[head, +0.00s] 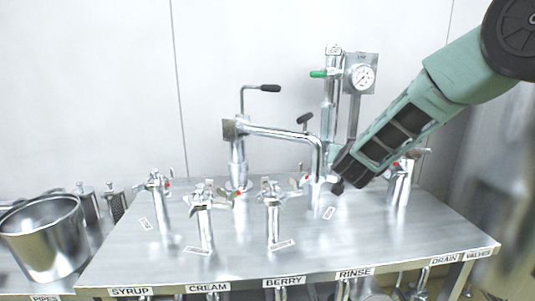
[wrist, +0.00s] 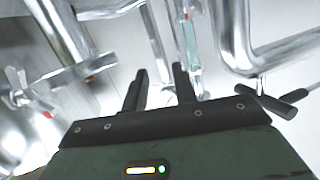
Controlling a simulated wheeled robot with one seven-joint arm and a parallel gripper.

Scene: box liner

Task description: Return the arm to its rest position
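My arm (head: 420,95) reaches in from the upper right in the head view. My gripper (head: 337,170) is at its lower end, beside the curved chrome spout and above the right part of the steel table (head: 125,255). In the wrist view the two dark fingers of my gripper (wrist: 159,75) stand apart, with nothing seen held between them. Chrome pipes show close around and beyond the fingers; I cannot tell whether any touches.
Several chrome valves, such as the one behind the CREAM label (head: 203,220), stand on the table. A swing spout (head: 275,133), a green-handled pipe (head: 329,90) and a gauge (head: 363,77) rise near my gripper. A steel pot (head: 45,240) stands left.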

